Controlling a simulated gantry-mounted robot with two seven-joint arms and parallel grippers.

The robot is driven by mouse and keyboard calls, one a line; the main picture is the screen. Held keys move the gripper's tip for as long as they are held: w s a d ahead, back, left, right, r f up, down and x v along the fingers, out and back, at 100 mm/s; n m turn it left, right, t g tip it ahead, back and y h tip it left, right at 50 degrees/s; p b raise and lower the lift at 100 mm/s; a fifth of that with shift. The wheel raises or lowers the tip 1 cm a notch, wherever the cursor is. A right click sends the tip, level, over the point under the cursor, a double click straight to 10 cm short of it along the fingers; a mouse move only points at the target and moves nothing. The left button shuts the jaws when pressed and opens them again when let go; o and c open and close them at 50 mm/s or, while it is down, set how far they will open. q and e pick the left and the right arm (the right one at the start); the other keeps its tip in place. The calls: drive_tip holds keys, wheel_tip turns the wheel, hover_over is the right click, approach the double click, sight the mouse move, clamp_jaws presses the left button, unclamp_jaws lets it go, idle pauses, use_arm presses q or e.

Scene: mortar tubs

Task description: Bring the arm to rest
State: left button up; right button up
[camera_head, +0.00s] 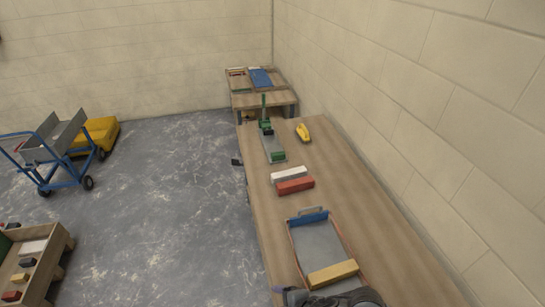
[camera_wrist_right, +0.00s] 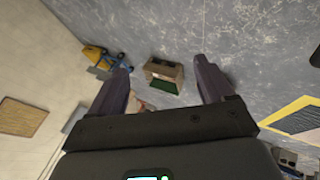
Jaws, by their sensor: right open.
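My right gripper (camera_wrist_right: 160,63) shows in the right wrist view with its two dark fingers spread apart. Nothing is between the fingers except the distant background, so it is empty. Grey floor, a pale wall and small far-off objects lie beyond the fingertips. In the head view a dark grey form cuts into the bottom edge by the near end of the long wooden bench (camera_head: 350,187); I cannot tell which part it is. My left gripper is in neither view.
On the bench are a grey tray with a blue block (camera_head: 308,217) and a yellow block (camera_head: 332,273), red (camera_head: 295,185) and white (camera_head: 288,174) blocks, and a yellow item (camera_head: 303,133). A blue cart (camera_head: 62,176) stands left. The floor (camera_head: 165,190) between is clear.

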drive_tip(key=s+d+r+m+t+h, duration=0.1)
drive_tip(key=s+d+r+m+t, duration=0.2)
drive_tip(key=m, duration=0.5)
drive_tip(key=s+d+f+m+g+h, duration=0.3)
drive_tip(key=s+d+m+g+h, duration=0.15)
drive_tip(key=s+d+m, duration=0.9)
drive_tip(key=d+f+b, duration=0.1)
drive_tip(key=f+b, duration=0.2)
drive_tip(key=d+f+n+b, duration=0.1)
drive_tip(key=f+b, duration=0.2)
drive_tip(key=b, duration=0.1)
drive_tip(key=s+d+f+n+b, duration=0.1)
drive_tip(key=f+b, duration=0.2)
drive_tip(key=f, duration=0.1)
drive_tip(key=shift+n+b, duration=0.25)
drive_tip(key=shift+b, duration=0.1)
wheel_tip(320, 180, up, 26)
drive_tip(key=p, duration=2.6)
drive_tip(key=shift+r+p, duration=0.2)
drive_tip(key=shift+p, duration=0.1)
